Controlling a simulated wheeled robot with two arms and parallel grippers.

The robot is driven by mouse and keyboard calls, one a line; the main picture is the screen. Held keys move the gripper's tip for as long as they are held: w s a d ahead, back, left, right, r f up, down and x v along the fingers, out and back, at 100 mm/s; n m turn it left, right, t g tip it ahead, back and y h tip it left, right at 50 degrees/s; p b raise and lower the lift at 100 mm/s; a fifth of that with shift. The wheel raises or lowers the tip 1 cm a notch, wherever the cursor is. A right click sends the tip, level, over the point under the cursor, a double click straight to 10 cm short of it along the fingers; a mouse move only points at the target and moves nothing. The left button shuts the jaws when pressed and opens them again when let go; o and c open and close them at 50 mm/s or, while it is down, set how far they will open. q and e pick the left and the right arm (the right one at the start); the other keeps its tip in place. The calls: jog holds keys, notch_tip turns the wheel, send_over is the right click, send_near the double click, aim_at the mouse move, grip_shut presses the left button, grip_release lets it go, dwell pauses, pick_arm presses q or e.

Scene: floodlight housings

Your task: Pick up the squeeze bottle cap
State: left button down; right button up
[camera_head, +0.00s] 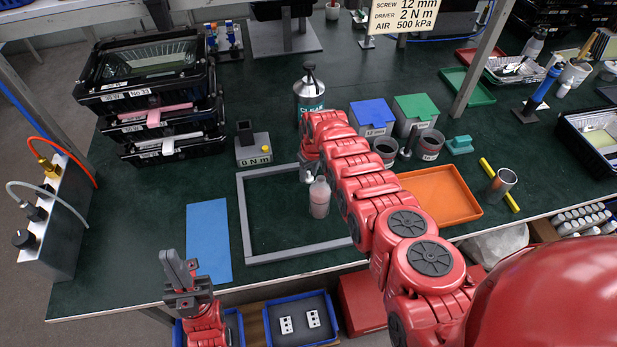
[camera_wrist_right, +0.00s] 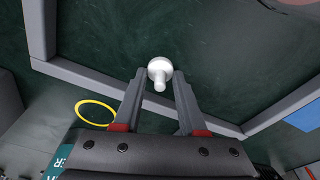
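The squeeze bottle cap is a small white piece with a round flange and a narrow stub. It shows in the right wrist view (camera_wrist_right: 159,72), between and just beyond my right fingertips, and as a small white spot in the head view (camera_head: 308,177). My right gripper (camera_wrist_right: 160,76) is open around it, with the fingers spread to either side; contact is not clear. The squeeze bottle (camera_head: 320,198), with pinkish contents, stands just right of the cap inside the grey frame.
The grey frame (camera_head: 243,217) surrounds the cap and bottle. A blue mat (camera_head: 208,240) lies left of it. A cleaner can (camera_head: 310,97) and a grey block (camera_head: 252,150) stand behind. An orange tray (camera_head: 440,195) lies right, beyond my right arm.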

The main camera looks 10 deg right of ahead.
grip_shut()
jog(key=shift+r, duration=0.1)
